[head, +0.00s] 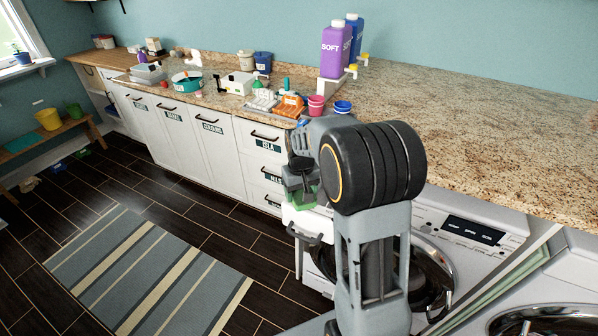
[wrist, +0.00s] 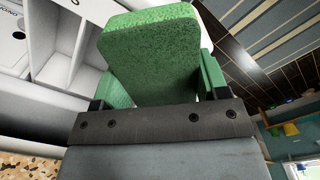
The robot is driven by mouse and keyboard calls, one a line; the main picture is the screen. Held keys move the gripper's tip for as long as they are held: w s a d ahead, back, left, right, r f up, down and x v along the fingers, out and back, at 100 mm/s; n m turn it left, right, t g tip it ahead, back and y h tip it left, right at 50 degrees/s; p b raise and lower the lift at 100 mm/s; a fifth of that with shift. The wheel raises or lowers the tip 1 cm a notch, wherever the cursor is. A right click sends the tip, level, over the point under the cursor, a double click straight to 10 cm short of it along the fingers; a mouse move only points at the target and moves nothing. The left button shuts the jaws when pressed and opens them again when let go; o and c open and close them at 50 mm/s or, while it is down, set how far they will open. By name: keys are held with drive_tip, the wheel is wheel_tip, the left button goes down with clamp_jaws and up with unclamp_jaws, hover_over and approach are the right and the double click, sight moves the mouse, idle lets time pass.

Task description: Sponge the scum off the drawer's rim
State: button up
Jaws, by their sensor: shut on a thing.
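My gripper (head: 302,182) is shut on a green sponge (wrist: 152,48), which fills the space between the finger pads in the wrist view. In the head view the sponge (head: 306,197) shows only as a small green patch below the gripper. A white drawer (head: 308,221) stands pulled out at the front of the washing machine, just under the gripper. In the wrist view the drawer (wrist: 68,62) lies left of the sponge, with a divider and hollow compartments. I cannot tell whether the sponge touches its rim. No scum can be made out; my arm and the sponge hide part of the drawer.
A washing machine (head: 472,232) with a round door stands under the granite counter (head: 480,130). Purple and blue bottles (head: 335,50), cups (head: 316,105) and an orange rack (head: 289,106) stand on the counter. A striped rug (head: 150,270) lies on the open dark floor.

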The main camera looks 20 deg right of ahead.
drive_tip(key=shift+s+r+p, duration=0.2)
drive_tip(key=shift+r+p, duration=0.1)
drive_tip(key=shift+r, duration=0.45)
wheel_tip(320, 180, up, 2)
drive_tip(key=shift+w+a+r+p, duration=0.1)
drive_tip(key=shift+p, duration=0.75)
drive_tip(key=shift+r+p, duration=1)
drive_tip(key=shift+r, duration=0.4)
drive_tip(key=shift+f, duration=0.1)
